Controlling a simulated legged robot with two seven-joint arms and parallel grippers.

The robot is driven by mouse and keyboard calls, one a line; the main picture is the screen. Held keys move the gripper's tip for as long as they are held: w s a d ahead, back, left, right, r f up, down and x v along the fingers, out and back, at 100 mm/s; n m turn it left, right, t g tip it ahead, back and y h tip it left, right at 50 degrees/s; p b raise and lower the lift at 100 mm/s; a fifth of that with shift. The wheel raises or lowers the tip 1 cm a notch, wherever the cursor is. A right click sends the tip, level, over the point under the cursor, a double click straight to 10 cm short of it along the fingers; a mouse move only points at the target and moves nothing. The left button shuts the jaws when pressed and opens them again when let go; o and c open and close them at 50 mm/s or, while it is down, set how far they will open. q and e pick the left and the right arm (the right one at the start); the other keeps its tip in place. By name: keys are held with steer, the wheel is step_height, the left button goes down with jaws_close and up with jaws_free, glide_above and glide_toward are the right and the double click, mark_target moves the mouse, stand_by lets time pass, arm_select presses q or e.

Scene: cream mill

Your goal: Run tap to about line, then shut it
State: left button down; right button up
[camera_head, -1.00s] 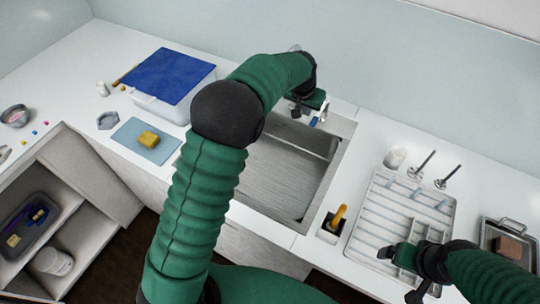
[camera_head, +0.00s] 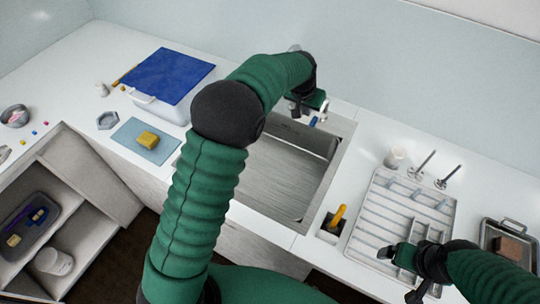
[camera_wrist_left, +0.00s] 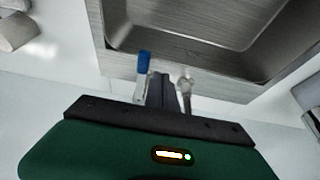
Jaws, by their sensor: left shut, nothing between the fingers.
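The steel sink (camera_head: 285,180) is set in the counter, and its basin shows no visible water. The tap is at the sink's back edge, mostly hidden by my left arm in the head view. A blue-tipped tap handle (camera_head: 314,122) shows just beside my left gripper (camera_head: 298,108). In the left wrist view, the blue-tipped handle (camera_wrist_left: 143,62) is left of the shut, empty left gripper (camera_wrist_left: 160,92), and a metal tap part (camera_wrist_left: 185,86) is right of it. I cannot tell whether they touch. My right gripper (camera_head: 394,253) hangs over the rack; its jaws are unclear. No fill line is visible.
A white ribbed rack (camera_head: 372,225) and a cup (camera_head: 394,158) stand right of the sink. A holder with a yellow-handled tool (camera_head: 337,217) sits at the sink's right front. Left are a blue-lidded box (camera_head: 168,75) and a yellow sponge (camera_head: 148,139) on a blue mat.

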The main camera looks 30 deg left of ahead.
mark_target(315, 121)
arm_select(q)
steer(key=shift+f, duration=0.1)
arm_select(e)
steer(key=shift+f, duration=0.1)
steer(key=shift+s+b+x, duration=0.2)
steer(key=shift+b+x, duration=0.75)
steer(key=shift+b, duration=0.1)
arm_select(q)
step_height(315, 121, down, 4)
steer(key=shift+r, duration=0.1)
steer(key=shift+d, duration=0.1)
steer(key=shift+d+p, duration=0.5)
steer(key=shift+d, duration=0.9)
arm_select(e)
steer(key=shift+r, duration=0.5)
arm_select(q)
steer(key=shift+d, duration=0.15)
arm_select(e)
steer(key=shift+r, duration=0.3)
arm_select(q)
steer(key=shift+d+p, duration=0.35)
